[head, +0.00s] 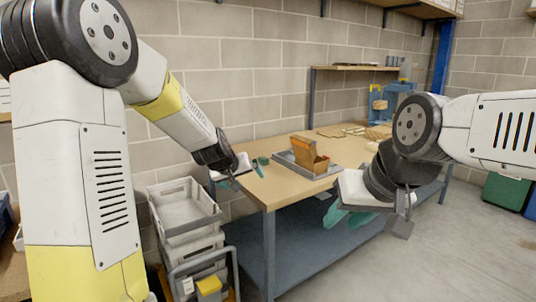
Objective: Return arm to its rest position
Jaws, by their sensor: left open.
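My left arm comes in from the left, and its gripper (234,181) is over the near left corner of the workbench (268,190). It is open, with nothing seen held in it. My right arm comes in from the right. Its gripper (362,218) hangs in front of the bench's front edge, pointing down and left. Teal parts show below its wrist; their gap, and whether anything is held, is unclear.
A grey tray (287,160) with an open cardboard box (308,150) lies on the bench. Stacked grey crates (185,215) on a trolley stand left of the bench. A blue press-like device (378,102) stands at the back. The floor at right is clear before a green bin (505,194).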

